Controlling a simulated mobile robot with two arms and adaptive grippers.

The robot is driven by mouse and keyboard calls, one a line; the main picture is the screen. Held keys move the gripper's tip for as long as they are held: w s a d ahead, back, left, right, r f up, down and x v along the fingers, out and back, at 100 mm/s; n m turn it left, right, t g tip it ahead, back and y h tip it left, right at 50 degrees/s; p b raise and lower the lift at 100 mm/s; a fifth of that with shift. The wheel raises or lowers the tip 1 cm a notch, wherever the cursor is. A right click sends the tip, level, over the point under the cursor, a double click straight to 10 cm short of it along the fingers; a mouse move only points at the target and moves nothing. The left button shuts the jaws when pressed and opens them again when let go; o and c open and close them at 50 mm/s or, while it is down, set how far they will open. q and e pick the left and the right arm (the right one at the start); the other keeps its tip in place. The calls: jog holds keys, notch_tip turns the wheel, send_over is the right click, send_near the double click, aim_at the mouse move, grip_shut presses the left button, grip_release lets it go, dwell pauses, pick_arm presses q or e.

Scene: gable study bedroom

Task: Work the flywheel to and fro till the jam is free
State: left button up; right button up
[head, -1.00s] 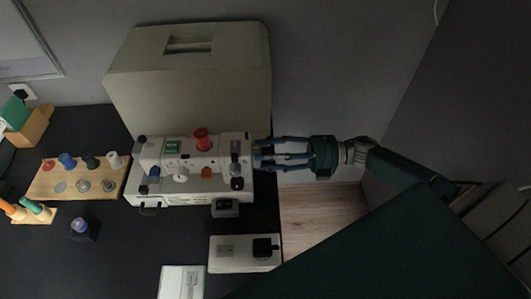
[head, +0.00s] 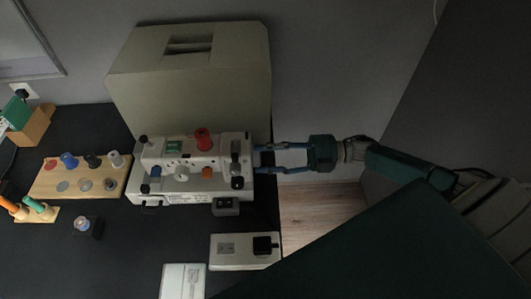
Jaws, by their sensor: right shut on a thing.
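A white sewing machine (head: 190,153) stands on the dark table, with a red spool (head: 203,139) on its top. Its flywheel is at the right end and is too small and covered by fingers to make out clearly. My right gripper (head: 259,159) reaches in from the right, level with that end. Its blue fingers are shut on the flywheel, one above the other in the picture. My left gripper is not in view.
A large beige case (head: 190,75) stands behind the machine. A wooden spool rack (head: 78,187) is to its left. Right of the table edge is open floor (head: 320,215).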

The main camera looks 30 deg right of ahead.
jog(key=shift+s+a, duration=0.15)
jog(key=shift+s, duration=0.05)
jog(key=o, duration=1.2)
jog(key=shift+c, duration=0.2)
jog(key=shift+r, duration=0.1)
jog(key=v, duration=1.2)
